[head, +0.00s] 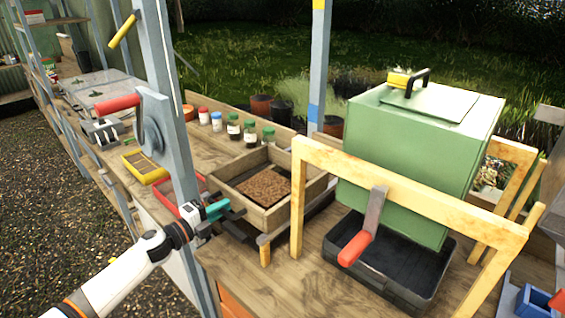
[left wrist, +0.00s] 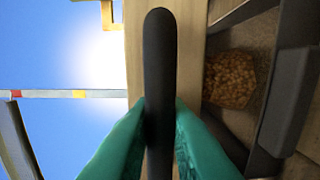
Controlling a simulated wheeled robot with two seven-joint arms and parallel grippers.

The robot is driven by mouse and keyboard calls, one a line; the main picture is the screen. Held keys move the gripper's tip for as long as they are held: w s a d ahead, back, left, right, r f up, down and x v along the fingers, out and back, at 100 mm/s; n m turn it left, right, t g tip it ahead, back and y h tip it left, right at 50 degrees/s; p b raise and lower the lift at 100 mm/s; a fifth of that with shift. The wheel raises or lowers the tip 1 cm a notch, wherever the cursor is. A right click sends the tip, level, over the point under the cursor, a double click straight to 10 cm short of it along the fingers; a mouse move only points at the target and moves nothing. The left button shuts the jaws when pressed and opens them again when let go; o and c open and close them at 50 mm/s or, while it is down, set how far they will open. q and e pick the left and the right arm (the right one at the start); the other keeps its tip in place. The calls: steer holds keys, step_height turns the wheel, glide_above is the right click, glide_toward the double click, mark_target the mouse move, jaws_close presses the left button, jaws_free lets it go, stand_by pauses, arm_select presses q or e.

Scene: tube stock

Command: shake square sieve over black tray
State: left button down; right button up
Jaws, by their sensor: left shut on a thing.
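The square sieve (head: 294,208) has a wooden frame and holds a square patch of brown grainy material (head: 266,186). It stands on the wooden bench, left of the green box. My left gripper (head: 220,209), with teal fingers, is at its near left side. In the left wrist view, the fingers (left wrist: 160,135) are shut on a black bar-shaped handle (left wrist: 160,60). A black tray (head: 398,290) lies to the right, under the green box, apart from the sieve. Dark parts show beside and below the sieve; I cannot tell their full shape. My right gripper is not in view.
The green box (head: 410,165) stands behind a wooden frame (head: 400,190) with a red-handled lever (head: 357,247). Several small jars (head: 234,127) stand behind the sieve. A blue-grey post (head: 172,130) rises close to my left gripper. Bare bench (head: 270,285) lies in front.

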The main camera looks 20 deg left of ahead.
arm_select(q)
steer(key=b+x, duration=0.1)
steer(key=x, duration=0.6)
steer(key=shift+w, duration=0.15)
jaws_free()
stand_by(0.3)
stand_by(0.4)
steer(key=p+v, duration=0.1)
steer(key=v, duration=0.9)
stand_by(0.5)
